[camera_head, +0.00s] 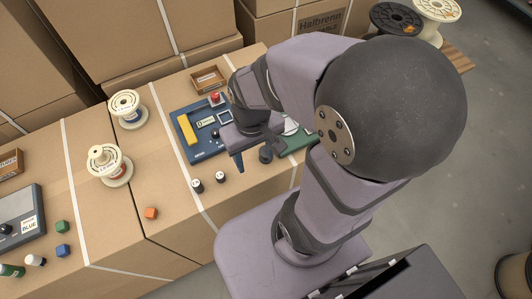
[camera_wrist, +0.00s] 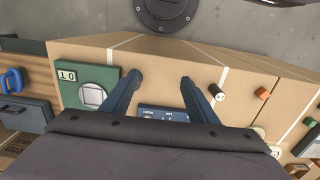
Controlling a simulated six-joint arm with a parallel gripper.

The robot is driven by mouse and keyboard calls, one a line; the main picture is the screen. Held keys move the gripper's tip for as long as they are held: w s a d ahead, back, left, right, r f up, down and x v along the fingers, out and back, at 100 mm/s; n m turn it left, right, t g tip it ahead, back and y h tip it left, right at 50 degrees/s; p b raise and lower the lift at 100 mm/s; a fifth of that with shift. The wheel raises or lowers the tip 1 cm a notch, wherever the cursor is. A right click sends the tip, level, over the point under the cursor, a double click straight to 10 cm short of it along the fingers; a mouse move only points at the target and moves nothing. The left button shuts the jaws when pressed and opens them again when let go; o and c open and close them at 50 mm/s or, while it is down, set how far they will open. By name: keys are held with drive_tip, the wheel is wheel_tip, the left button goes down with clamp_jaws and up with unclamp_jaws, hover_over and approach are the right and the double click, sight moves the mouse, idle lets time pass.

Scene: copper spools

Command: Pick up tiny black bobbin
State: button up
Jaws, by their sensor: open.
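In the head view my gripper (camera_head: 248,160) points down above the box; one finger shows clearly. Two more tiny black bobbins with white tops (camera_head: 196,185) (camera_head: 221,177) stand to its left.
A blue board (camera_head: 204,154) with a yellow block (camera_head: 186,129) lies behind my gripper. A green board (camera_wrist: 75,91) lies beside it. Cream spools (camera_head: 125,108) (camera_head: 109,165) stand left. An orange cube (camera_head: 150,213) lies near bare cardboard.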

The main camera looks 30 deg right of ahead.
sight(259, 182)
drive_tip(key=s+f+n+g+h+p, duration=0.45)
drive_tip(key=s+n+h, duration=0.25)
drive_tip(key=n+h, duration=0.3)
drive_tip(key=w+f+n+t+h, duration=0.1)
drive_tip(key=f+n+t, duration=0.1)
drive_tip(key=n+t, duration=0.3)
drive_tip(key=w+f+n+t+h, duration=0.1)
drive_tip(key=w+f+n+t, duration=0.1)
drive_tip(key=n+t, duration=0.3)
drive_tip(key=w+f+n+t+h+b, duration=0.1)
drive_tip(key=f+n+t, duration=0.1)
drive_tip(key=n+t, duration=0.3)
drive_tip(key=shift+w+f+n+t, duration=0.3)
drive_tip(key=shift+f+n+t, duration=0.05)
drive_tip(key=shift+n, duration=0.35)
drive_tip(key=shift+w+a+f+n+t+y, duration=0.2)
drive_tip(key=shift+a+f+n+t+y, duration=0.15)
drive_tip(key=shift+t, duration=0.25)
drive_tip(key=shift+w+d+r, duration=0.15)
drive_tip(key=shift+w+d, duration=0.25)
drive_tip(key=shift+w+d+p, duration=0.3)
drive_tip(key=shift+w+p, duration=0.05)
drive_tip(key=shift+p, duration=0.05)
